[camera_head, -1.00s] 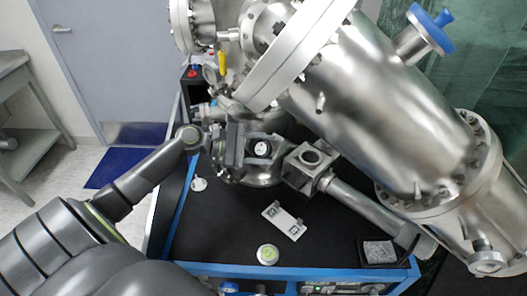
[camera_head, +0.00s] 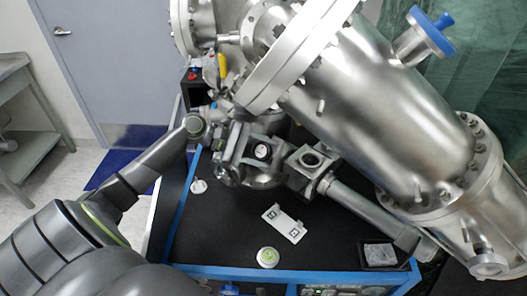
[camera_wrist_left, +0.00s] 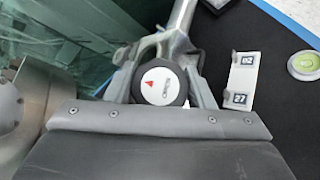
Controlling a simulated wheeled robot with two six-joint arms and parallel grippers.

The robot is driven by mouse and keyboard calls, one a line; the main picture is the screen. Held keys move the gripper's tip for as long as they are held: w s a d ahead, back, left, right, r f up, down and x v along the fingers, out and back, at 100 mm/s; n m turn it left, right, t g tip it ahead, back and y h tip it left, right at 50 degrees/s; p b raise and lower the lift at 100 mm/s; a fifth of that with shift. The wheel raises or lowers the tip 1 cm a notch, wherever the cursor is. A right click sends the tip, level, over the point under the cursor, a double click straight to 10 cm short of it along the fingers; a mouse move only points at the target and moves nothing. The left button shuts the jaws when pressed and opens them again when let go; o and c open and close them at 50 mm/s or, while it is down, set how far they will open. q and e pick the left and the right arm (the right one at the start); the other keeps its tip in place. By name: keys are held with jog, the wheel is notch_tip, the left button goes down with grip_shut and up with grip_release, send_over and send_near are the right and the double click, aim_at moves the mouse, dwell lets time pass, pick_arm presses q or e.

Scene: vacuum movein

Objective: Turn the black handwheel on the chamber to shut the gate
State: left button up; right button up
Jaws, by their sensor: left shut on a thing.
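The black handwheel (camera_head: 262,151) with a white centre cap sits at the chamber's (camera_head: 380,110) lower left side, above the black cart top. In the left wrist view, the handwheel (camera_wrist_left: 160,83) shows a white cap with a red triangle and a dark rim. My left gripper (camera_head: 245,147) reaches in from the left and is shut on the handwheel. In the left wrist view its two fingers (camera_wrist_left: 163,60) stand on either side of the wheel. The gate itself cannot be made out. My right gripper is not in view.
On the black cart top (camera_head: 230,235) lie a white plate with two square markers (camera_head: 285,222), a round green-centred disc (camera_head: 268,257) and a small dark tray (camera_head: 379,254). A steel tube (camera_head: 365,208) runs right of the handwheel. Large flanges (camera_head: 295,55) hang above.

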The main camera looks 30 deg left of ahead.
pick_arm(q)
jog(key=o, duration=1)
jog(key=shift+c, duration=0.2)
jog(key=v, duration=1.7)
jog(key=shift+s+r, duration=0.15)
jog(key=shift+s, duration=0.05)
